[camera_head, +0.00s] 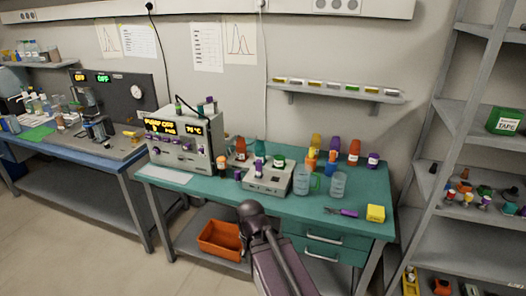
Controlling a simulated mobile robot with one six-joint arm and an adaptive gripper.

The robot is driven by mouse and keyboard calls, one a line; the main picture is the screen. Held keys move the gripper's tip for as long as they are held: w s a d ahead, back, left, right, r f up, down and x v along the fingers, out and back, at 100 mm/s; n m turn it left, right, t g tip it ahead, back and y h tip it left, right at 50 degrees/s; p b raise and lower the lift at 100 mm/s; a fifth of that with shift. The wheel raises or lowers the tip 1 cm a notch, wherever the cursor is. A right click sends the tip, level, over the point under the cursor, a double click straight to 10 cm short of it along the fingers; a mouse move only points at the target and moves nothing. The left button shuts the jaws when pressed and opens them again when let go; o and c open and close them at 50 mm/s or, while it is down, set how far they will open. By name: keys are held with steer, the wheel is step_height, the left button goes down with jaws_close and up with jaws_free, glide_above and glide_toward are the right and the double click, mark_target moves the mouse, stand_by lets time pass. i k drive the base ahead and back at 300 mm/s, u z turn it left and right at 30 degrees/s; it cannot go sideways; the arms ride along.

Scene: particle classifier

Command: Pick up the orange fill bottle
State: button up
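Several orange-toned bottles or caps stand at the back of the green workbench (270,208). One orange bottle (316,141) stands at the back, left of a purple one (334,146). A red-orange bottle (354,151) with a white label stands to their right. A smaller orange item (311,160) is in front of them. Another red-orange bottle (241,149) stands farther left, near the control box. I cannot tell which is the fill bottle. My arm rises from the bottom middle in front of the bench; no gripper fingers show.
A grey control box (184,140) and a low grey device (266,180) stand on the bench. A clear jug (303,180), a clear beaker (338,186) and a yellow box (375,213) are to the right. An orange bin (222,240) is below. Grey shelves (446,110) stand right.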

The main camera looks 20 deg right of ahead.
mark_target(241, 145)
steer(key=z, duration=0.6)
steer(key=i, duration=1.45)
